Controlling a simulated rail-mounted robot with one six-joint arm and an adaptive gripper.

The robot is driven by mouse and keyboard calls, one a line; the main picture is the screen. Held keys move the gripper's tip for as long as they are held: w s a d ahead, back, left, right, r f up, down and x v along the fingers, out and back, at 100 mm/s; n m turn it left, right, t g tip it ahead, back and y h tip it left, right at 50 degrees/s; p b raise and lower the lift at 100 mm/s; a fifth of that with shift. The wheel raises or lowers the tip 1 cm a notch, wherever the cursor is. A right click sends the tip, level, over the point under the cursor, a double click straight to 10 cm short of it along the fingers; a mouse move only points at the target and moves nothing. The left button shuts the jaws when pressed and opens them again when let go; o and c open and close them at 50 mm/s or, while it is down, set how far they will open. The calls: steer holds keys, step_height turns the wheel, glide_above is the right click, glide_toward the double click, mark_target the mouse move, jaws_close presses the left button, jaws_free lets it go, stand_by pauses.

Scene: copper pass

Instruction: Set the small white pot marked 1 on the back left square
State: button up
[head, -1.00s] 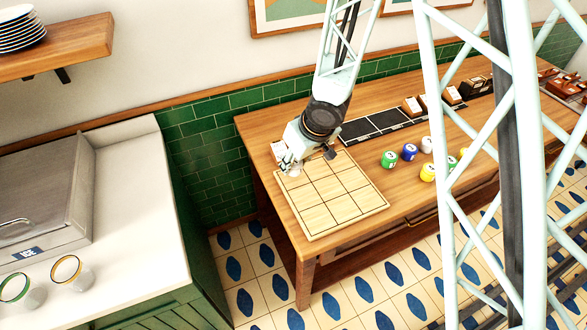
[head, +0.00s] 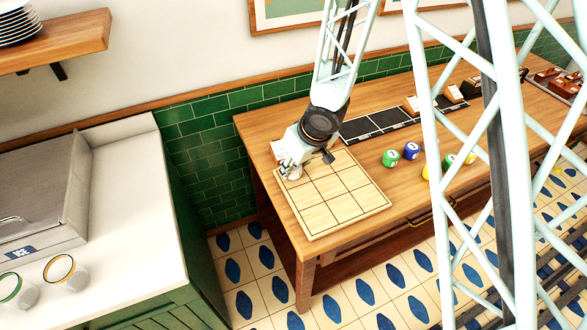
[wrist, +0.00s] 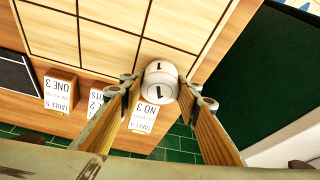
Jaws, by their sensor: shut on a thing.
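The small white pot (wrist: 160,82) is marked 1 on its lid and side in the wrist view. My gripper (wrist: 160,88) is shut on it, one finger on each side. In the head view my gripper (head: 291,170) and the pot (head: 295,174) are at the back left corner square of the pale wooden board (head: 350,213), which is ruled into a grid of squares. The pot is over or on that square; I cannot tell whether its base touches the wood. The fingers partly hide it.
Dark slates (head: 375,122) lie along the back of the wooden counter (head: 262,132). Table cards (wrist: 60,92) stand close to the gripper in the wrist view. Green (head: 390,158) and blue (head: 411,150) pots stand right of the board. The other squares are clear.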

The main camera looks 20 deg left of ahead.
steer(key=shift+f, duration=0.15)
steer(key=o, duration=0.9)
steer(key=shift+r, duration=0.5)
steer(key=p+v, duration=0.6)
steer(key=v, duration=0.5)
steer(key=shift+p, duration=0.35)
steer(key=shift+s+r, duration=0.1)
steer(key=shift+r, duration=0.05)
steer(key=shift+d, duration=0.1)
